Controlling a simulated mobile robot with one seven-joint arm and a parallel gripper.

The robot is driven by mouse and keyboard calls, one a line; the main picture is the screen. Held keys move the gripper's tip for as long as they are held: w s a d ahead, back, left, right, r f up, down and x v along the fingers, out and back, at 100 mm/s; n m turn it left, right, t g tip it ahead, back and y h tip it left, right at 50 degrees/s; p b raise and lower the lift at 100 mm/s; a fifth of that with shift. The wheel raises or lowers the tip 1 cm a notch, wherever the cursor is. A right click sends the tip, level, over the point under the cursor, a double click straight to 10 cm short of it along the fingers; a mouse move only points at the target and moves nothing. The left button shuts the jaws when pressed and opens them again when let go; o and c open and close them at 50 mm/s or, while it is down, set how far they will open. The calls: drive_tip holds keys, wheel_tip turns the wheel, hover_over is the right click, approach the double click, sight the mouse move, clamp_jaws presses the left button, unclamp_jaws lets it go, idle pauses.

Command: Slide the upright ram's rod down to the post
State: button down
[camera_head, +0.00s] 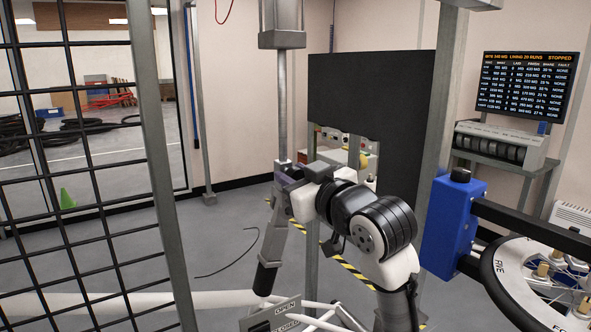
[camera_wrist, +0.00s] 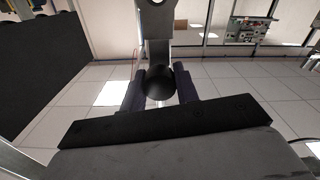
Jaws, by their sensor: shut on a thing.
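The upright ram (camera_head: 282,22) hangs at the top middle of the head view. Its grey rod (camera_head: 284,105) runs straight down to my gripper (camera_head: 286,178). In the wrist view, my gripper (camera_wrist: 160,88) has its two fingers on either side of a round black knob (camera_wrist: 158,84), at the end of a grey bracket (camera_wrist: 157,48). It is shut on this end piece of the rod. The post (camera_head: 274,243), grey above and black lower down, leans upward just below my gripper. My gripper partly hides the rod's end, so the gap to the post cannot be told.
A white tube frame (camera_head: 110,303) lies below, with an OPEN/CLOSED plate (camera_head: 272,316). A wire mesh guard (camera_head: 80,170) stands at left, a dark panel (camera_head: 372,90) behind. A blue box (camera_head: 453,225) and a wheel (camera_head: 530,285) are at right.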

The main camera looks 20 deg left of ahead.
drive_tip(key=shift+a+f, duration=0.1)
drive_tip(key=shift+f, duration=0.2)
drive_tip(key=c, duration=1.1)
unclamp_jaws()
drive_tip(key=shift+o, duration=0.2)
drive_tip(key=shift+r, duration=0.1)
drive_tip(key=b+v, duration=0.2)
drive_tip(key=v, duration=1.2)
